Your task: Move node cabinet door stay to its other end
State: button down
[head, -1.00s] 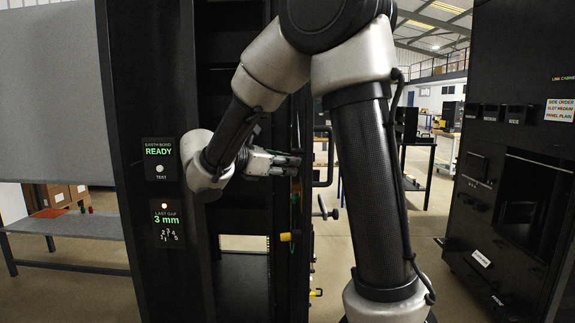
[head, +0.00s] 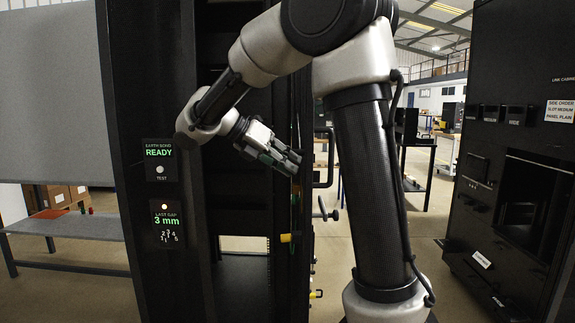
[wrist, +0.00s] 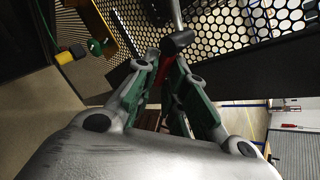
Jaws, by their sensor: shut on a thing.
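The tall black node cabinet (head: 140,240) stands open in front of me, its door (head: 302,120) swung out edge-on at the right. My gripper (head: 296,164) is at the inner side of that door, angled down to the right. In the wrist view my gripper (wrist: 172,68) has its green-lined fingers closed together at the tips on a black knob (wrist: 178,42) with a metal rod (wrist: 178,14) above it, which looks like the door stay. A red part (wrist: 164,78) shows between the fingers. The stay's ends are hidden in the head view.
A yellow knob (head: 287,238) sticks out low by the door. A door handle (head: 324,160) is on its outer side. Another black cabinet (head: 485,215) stands at right, a grey bench (head: 75,228) at left. The wrist view shows a perforated panel (wrist: 235,30) close behind the knob.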

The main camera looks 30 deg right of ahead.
jog(key=shift+r, duration=0.1)
dwell(0.4)
jog(key=c, duration=1.7)
grip_release()
jog(key=shift+c, duration=0.2)
jog(key=v, duration=1.2)
jog(key=shift+w, duration=0.1)
